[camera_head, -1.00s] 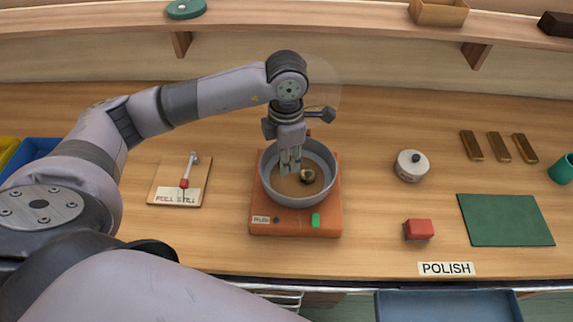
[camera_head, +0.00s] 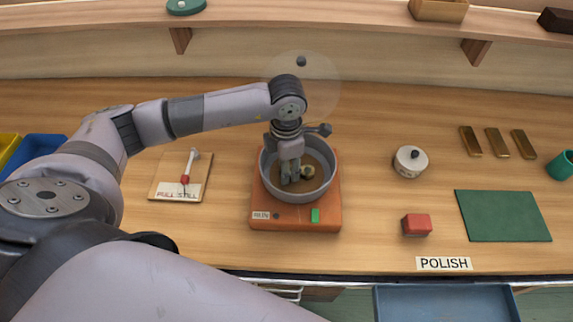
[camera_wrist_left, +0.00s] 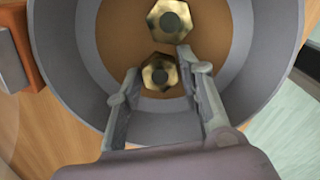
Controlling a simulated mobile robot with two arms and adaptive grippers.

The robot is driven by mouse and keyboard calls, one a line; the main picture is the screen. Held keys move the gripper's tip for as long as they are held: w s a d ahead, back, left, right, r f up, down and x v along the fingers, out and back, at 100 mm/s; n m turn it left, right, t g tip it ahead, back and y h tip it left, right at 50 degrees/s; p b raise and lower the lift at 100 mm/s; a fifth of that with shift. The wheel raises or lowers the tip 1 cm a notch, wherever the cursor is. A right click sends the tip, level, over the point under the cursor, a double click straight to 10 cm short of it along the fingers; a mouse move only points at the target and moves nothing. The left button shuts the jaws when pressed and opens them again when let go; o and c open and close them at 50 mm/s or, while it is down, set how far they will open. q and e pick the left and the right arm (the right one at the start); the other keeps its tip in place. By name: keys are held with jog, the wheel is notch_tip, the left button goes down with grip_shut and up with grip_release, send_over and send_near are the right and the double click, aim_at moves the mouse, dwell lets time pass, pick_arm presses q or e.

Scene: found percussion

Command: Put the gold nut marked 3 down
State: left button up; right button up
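A grey round bowl (camera_head: 266,189) sits on an orange base (camera_head: 335,216) and holds two gold nuts. My left gripper (camera_head: 290,180) reaches down into the bowl, its fingers low near the floor. In the left wrist view, one gold nut (camera_wrist_left: 160,73) lies between the two fingertips (camera_wrist_left: 159,64), which are close against its sides. The other gold nut (camera_wrist_left: 170,20) lies beyond the tips; it also shows in the head view (camera_head: 308,172), right of the fingers. No number is readable on either nut. My right gripper is not in view.
A lever board (camera_head: 165,187) stands left of the base. To the right are a lidded white pot (camera_head: 410,162), a red block (camera_head: 416,225), a green mat (camera_head: 503,216) and several brown bars (camera_head: 497,142). The bowl wall surrounds my fingers closely.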

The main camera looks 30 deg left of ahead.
pick_arm(q)
jog(key=shift+o, duration=1.3)
jog(key=shift+r, duration=0.1)
jog(key=shift+r+p, duration=0.25)
jog(key=shift+p, duration=0.05)
notch_tip(320, 180, up, 12)
jog(key=b, duration=0.4)
jog(key=shift+f, duration=0.15)
